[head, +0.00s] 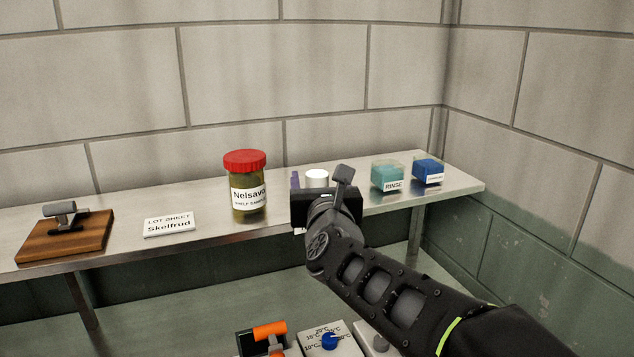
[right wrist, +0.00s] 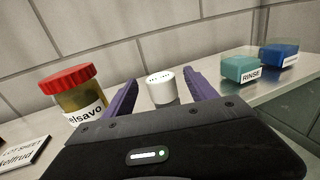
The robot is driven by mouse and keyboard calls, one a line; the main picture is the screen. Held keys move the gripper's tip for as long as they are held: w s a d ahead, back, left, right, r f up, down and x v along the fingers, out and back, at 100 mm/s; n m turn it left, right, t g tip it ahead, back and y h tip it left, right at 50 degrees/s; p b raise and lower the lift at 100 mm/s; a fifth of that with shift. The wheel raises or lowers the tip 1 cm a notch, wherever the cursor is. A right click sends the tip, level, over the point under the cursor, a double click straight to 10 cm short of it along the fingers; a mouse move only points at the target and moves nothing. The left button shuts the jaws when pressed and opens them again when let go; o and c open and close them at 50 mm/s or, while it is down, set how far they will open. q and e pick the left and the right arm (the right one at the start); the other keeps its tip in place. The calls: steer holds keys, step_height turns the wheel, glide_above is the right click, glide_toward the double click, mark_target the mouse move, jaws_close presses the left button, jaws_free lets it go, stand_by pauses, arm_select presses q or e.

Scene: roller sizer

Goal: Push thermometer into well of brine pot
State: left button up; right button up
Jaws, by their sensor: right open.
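My right gripper (head: 316,185) reaches over the steel shelf, and its purple fingers also show in the right wrist view (right wrist: 160,82). The fingers are spread wide and nothing is gripped. A white cylinder (head: 317,177) with small dark holes in its top stands upright on the shelf. In the right wrist view the cylinder (right wrist: 160,86) appears in the gap between the fingers, apart from both; its lower part is hidden by the gripper body. I cannot make out a thermometer or a pot with a well in either view. My left gripper is not in view.
The shelf (head: 200,245) carries a red-lidded jar (head: 247,188), a lot sheet card (head: 169,226), a wooden board with a grey tool (head: 60,238), a teal rinse block (head: 388,178) and a blue block (head: 428,171). Below, a dial panel (head: 327,343) stands beside an orange handle (head: 269,331).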

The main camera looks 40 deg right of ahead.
mark_target(316, 171)
steer(key=shift+w+d, duration=0.15)
steer(key=shift+w, duration=0.1)
steer(key=p+x, duration=0.2)
steer(key=x, duration=0.1)
steer(key=shift+w+d+r, duration=0.1)
steer(key=shift+w+d, duration=0.1)
steer(key=shift+w, duration=0.05)
steer(key=shift+w+d, duration=0.3)
steer(key=shift+w, duration=0.15)
steer(key=shift+a, duration=0.1)
steer(key=shift+c, duration=0.4)
jaws_close()
